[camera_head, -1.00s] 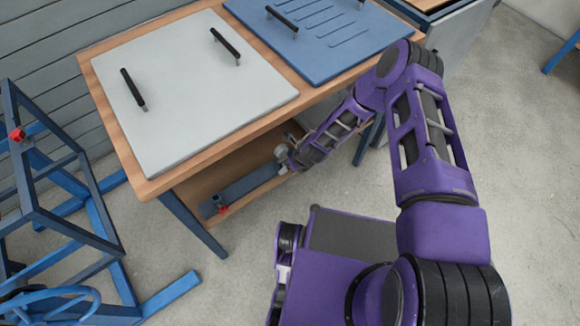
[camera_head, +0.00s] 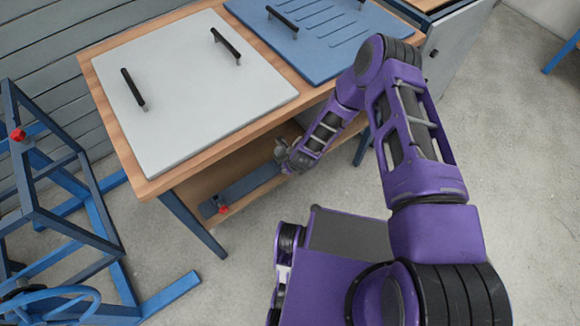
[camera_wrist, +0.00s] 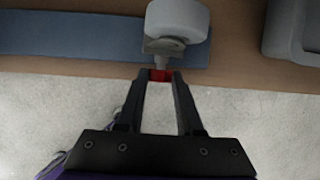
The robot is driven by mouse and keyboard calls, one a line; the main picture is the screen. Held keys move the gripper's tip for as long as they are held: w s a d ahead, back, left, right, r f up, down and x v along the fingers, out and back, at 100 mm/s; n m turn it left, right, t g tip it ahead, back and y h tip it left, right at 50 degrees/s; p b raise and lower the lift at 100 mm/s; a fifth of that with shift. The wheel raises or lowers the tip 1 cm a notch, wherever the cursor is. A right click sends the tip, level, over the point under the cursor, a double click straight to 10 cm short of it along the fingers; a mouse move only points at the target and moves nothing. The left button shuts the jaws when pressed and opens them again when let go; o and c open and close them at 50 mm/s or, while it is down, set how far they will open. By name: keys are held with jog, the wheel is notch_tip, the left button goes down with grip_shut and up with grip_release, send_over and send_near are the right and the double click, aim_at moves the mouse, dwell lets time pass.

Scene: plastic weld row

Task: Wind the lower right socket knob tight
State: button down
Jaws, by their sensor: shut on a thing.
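In the wrist view a small red knob (camera_wrist: 160,75) sits between the two fingertips of my gripper (camera_wrist: 161,78). The fingers press on it from both sides; only part of its red face shows. Behind it are a metal stem and a pale grey rounded piece (camera_wrist: 178,19) at the right end of a blue bar (camera_wrist: 80,35). In the head view my gripper (camera_head: 287,162) is at the right end of this bar (camera_head: 245,189), under the table's front edge. The knob is hidden there.
Another red knob (camera_head: 223,209) is at the bar's left end. The wooden table (camera_head: 160,190) overhangs the lower shelf (camera_head: 200,181). A grey block (camera_wrist: 290,30) stands right of the bar. A blue frame (camera_head: 90,215) stands at left; the floor in front is bare.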

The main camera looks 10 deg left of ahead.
jog(key=shift+s+a+n+t+h, duration=0.15)
jog(key=shift+n+t+h, duration=0.05)
jog(key=shift+t+h, duration=0.3)
jog(key=shift+s+a+n+t+h, duration=0.2)
jog(key=shift+t+h, duration=0.2)
jog(key=shift+t, duration=0.2)
jog(key=shift+f+t+h, duration=0.15)
jog(key=shift+t+h, duration=0.65)
jog(key=shift+t, duration=0.3)
jog(key=shift+n, duration=0.3)
jog(key=c, duration=0.6)
grip_release()
jog(key=shift+o, duration=0.2)
